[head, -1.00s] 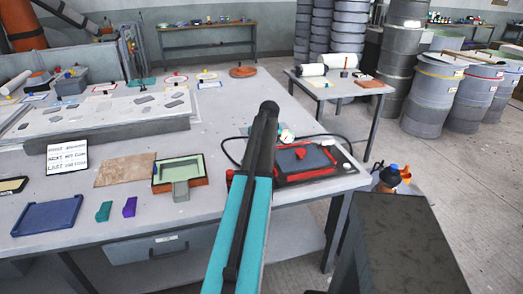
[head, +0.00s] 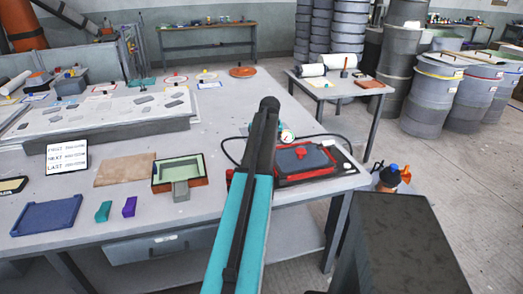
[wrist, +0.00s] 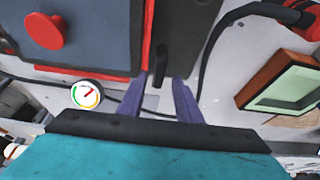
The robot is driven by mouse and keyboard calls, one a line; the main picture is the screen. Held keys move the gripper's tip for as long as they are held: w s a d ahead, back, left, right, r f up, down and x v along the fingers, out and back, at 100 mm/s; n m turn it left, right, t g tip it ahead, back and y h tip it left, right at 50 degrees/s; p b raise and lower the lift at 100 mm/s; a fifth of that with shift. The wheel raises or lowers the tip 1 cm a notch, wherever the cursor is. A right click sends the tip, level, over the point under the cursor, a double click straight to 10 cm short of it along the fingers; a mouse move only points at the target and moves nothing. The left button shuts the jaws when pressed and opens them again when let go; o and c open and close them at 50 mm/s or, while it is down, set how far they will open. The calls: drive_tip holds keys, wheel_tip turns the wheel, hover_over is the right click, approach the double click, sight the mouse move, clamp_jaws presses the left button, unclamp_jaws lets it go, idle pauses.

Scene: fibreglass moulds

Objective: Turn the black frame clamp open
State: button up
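The black frame clamp (wrist: 174,42) shows in the wrist view as a dark bar with a narrow lever end, beside the red edge of the frame. My gripper (wrist: 167,84) has two purple fingers standing apart, with a gap between them. The lever end lies at the gap near the fingertips; I cannot tell whether they touch it. The grey lid (wrist: 88,38) with its red knob (wrist: 43,31) is left of the clamp. In the head view the red-framed box (head: 305,162) sits at the table's right end; my arm hides the clamp and the gripper there.
A round gauge (wrist: 87,94) lies near the box, with a black hose (wrist: 215,45) close to the fingers. A green-lined mould tray (head: 180,170) stands left of my arm. A brown sheet (head: 125,170) and a blue tray (head: 47,215) lie further left.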

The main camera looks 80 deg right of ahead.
drive_tip(key=b+v, duration=0.2)
drive_tip(key=v, duration=1)
idle(0.5)
